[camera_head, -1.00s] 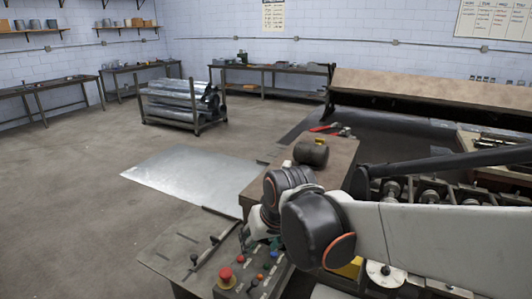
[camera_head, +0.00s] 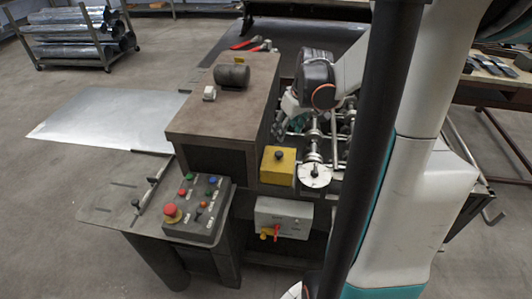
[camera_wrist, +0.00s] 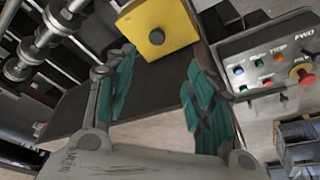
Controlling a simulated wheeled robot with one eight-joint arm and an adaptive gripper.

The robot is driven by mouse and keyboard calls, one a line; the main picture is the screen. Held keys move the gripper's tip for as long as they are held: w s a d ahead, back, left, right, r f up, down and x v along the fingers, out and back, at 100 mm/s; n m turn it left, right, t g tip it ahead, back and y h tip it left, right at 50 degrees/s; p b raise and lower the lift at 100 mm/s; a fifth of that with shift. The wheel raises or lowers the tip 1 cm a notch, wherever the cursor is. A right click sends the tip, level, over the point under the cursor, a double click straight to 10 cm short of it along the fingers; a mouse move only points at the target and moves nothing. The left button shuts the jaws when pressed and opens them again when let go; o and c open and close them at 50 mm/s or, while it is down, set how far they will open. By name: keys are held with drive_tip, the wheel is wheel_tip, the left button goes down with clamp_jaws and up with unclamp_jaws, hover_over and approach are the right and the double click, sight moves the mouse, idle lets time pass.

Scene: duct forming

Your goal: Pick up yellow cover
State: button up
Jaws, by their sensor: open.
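The yellow cover (camera_head: 278,166) is a boxy block with a black knob on its top. It sits at the front of the machine, beside the brown-topped cabinet and left of a round white dial. It also shows at the top of the wrist view (camera_wrist: 158,30), with its knob facing me. My gripper (camera_wrist: 160,75) is open and empty, its teal fingers spread on either side below the cover in that view. In the head view my gripper (camera_head: 293,124) is above the machine's rollers, behind the cover and apart from it. Its fingertips are partly hidden there.
A control panel (camera_head: 198,207) with a red stop button stands at front left. The brown cabinet top (camera_head: 222,112) carries a dark motor (camera_head: 232,76). Rollers and shafts (camera_head: 314,138) lie right of the cover. A grey switch box (camera_head: 284,218) hangs below it.

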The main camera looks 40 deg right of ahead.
sight(279, 153)
drive_tip(key=b+x, duration=0.1)
drive_tip(key=x, duration=0.8)
drive_tip(key=b+x, duration=0.1)
drive_tip(key=x, duration=0.4)
drive_tip(key=shift+s+d+b, duration=0.1)
drive_tip(key=shift+d+b, duration=0.2)
drive_tip(key=shift+d, duration=0.1)
drive_tip(key=shift+r, duration=0.1)
clamp_jaws()
